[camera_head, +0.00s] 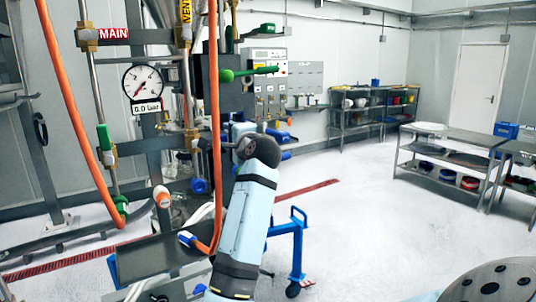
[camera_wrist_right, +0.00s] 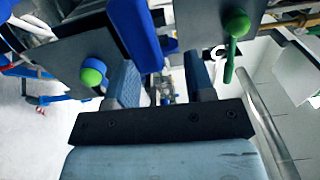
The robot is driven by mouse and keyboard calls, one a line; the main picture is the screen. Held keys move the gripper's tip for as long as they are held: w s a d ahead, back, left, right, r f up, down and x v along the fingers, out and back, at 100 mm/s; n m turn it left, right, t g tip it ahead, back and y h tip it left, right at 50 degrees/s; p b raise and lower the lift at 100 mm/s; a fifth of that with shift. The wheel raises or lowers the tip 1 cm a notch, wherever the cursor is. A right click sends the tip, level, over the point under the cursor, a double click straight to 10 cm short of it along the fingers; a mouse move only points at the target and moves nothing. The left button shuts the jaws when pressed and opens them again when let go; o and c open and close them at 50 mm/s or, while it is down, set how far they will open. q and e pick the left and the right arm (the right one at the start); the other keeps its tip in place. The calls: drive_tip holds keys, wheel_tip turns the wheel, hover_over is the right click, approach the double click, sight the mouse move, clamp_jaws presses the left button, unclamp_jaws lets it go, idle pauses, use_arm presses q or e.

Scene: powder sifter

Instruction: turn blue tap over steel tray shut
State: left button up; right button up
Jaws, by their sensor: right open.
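In the right wrist view, a long blue handle (camera_wrist_right: 138,35), which looks like the blue tap's lever, runs down at a tilt between my right gripper's fingers. It lies closer to the left finger; I cannot tell whether they touch. My right gripper (camera_wrist_right: 162,68) is open. In the head view my right arm reaches up to the pipework, and the gripper (camera_head: 238,132) is partly hidden by its own wrist. Other blue parts show there, a round knob (camera_head: 199,186) and a handle (camera_head: 187,239). I cannot make out the steel tray for certain. My left gripper is not in view.
A green-handled valve (camera_head: 250,72) sits above my right gripper. Green knobs (camera_wrist_right: 93,73) and (camera_wrist_right: 237,25) flank the blue handle in the wrist view. Orange hoses (camera_head: 75,115) hang at the left, beside a pressure gauge (camera_head: 142,82). A blue wheeled frame (camera_head: 298,245) stands right of my arm.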

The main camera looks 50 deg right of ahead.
drive_tip(key=d+b+v, duration=0.1)
drive_tip(key=b+v, duration=0.1)
drive_tip(key=v, duration=1.3)
drive_tip(key=shift+s+d+r+b, duration=0.2)
drive_tip(key=shift+d+b, duration=0.15)
